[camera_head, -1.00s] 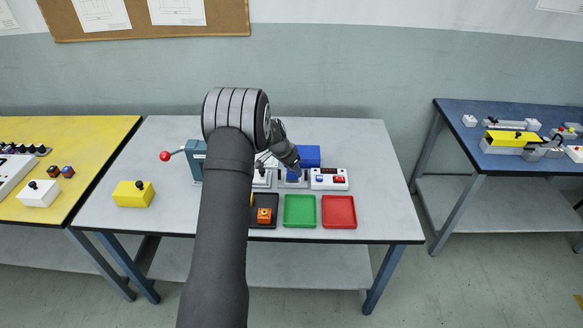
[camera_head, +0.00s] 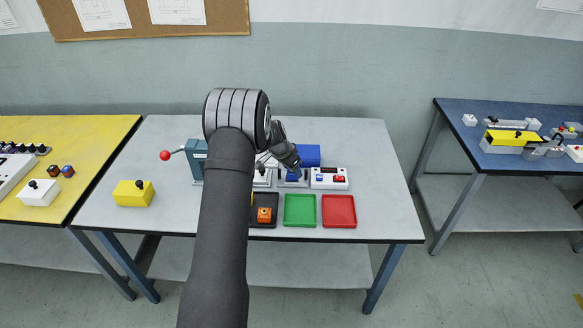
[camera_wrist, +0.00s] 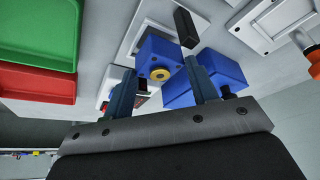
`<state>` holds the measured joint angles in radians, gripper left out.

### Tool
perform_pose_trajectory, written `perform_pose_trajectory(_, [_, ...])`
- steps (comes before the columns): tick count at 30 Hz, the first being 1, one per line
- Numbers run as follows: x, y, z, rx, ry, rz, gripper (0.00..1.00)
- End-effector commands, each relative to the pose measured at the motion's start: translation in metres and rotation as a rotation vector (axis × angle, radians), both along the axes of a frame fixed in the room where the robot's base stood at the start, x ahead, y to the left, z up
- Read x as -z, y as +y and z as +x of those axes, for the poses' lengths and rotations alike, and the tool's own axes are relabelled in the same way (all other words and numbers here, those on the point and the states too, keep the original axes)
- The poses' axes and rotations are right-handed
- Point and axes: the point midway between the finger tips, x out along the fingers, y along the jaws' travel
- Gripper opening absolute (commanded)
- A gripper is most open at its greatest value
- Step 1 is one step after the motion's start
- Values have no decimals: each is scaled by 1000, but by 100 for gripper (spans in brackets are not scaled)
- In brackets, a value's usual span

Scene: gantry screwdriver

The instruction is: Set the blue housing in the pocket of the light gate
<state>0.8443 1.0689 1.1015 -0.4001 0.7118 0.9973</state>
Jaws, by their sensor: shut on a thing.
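The blue housing (camera_wrist: 159,58), a small block with a brass-coloured ring on its face, is between the fingers of my gripper (camera_wrist: 161,84) in the wrist view. The gripper is shut on it. In the head view the housing (camera_head: 292,176) shows low over the grey light gate (camera_head: 293,184). Part of the gate's grey frame (camera_wrist: 132,36) shows beyond the housing in the wrist view, with a dark post (camera_wrist: 186,28) beside it. The pocket is mostly hidden by the housing; I cannot tell whether the housing is resting on its floor.
A larger blue box (camera_head: 309,155) stands behind the gate. A white panel with buttons (camera_head: 330,171) is right of it. Green (camera_head: 300,222) and red (camera_head: 339,223) trays lie in front, beside a black tray (camera_head: 267,226) with an orange block. A red-knobbed press (camera_head: 196,161) stands left.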

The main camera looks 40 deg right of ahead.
Motion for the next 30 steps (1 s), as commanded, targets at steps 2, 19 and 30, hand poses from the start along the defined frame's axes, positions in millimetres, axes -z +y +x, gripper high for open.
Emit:
perform_pose_trajectory(2, [1, 0, 0, 0, 0, -1, 27])
perform_pose_trajectory(19, [3, 0, 0, 0, 0, -1, 27])
perform_pose_trajectory(30, [6, 0, 0, 0, -1, -1, 27])
